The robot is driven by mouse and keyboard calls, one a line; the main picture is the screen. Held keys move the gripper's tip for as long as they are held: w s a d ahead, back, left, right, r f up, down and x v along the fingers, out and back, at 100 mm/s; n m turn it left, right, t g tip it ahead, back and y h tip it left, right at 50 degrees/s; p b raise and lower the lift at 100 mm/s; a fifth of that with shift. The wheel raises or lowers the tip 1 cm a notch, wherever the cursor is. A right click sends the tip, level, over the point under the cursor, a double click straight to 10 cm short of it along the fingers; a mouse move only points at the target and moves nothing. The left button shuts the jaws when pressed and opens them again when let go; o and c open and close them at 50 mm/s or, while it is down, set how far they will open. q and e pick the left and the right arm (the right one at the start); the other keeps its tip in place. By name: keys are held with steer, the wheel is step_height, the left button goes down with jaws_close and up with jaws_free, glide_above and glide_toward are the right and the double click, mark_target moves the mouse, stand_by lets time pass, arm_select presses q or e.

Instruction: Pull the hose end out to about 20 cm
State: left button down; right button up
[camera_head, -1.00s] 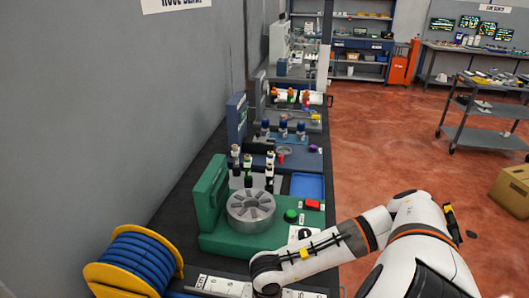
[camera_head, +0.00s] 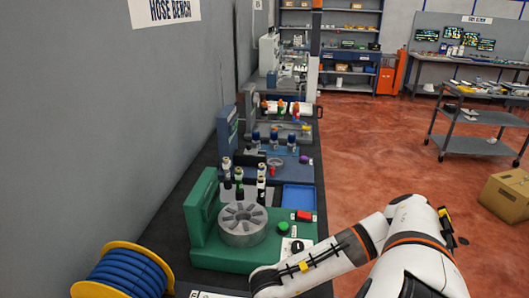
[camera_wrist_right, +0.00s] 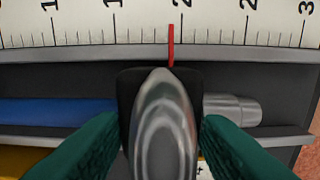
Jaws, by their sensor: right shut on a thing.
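The blue hose (camera_wrist_right: 60,110) runs along a dark channel in the right wrist view. The hose end (camera_wrist_right: 235,108) is a grey metal fitting at right. Between them is a black block with a rounded silver piece (camera_wrist_right: 162,125) on it. My right gripper (camera_wrist_right: 160,145) has its green fingers on both sides of this piece and is shut on it. A ruler scale (camera_wrist_right: 110,25) runs above the channel, with its numerals cut off by the frame. The hose reel (camera_head: 125,272) is at lower left. My left gripper is not in view.
A green machine (camera_head: 205,225) with a grey slotted disc stands beyond my right arm on the bench. Bottles, a blue tray (camera_head: 298,197) and more machines stand behind it. A box (camera_head: 508,197) and a cart (camera_head: 470,145) stand on the floor at right.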

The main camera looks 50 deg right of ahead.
steer(key=shift+s+d, duration=0.35)
steer(key=shift+s, duration=0.1)
steer(key=o, duration=1.2)
steer(key=shift+s, duration=0.1)
steer(key=shift+r, duration=0.3)
step_height(320, 180, up, 11)
steer(key=b, duration=0.2)
steer(key=shift+r, duration=0.2)
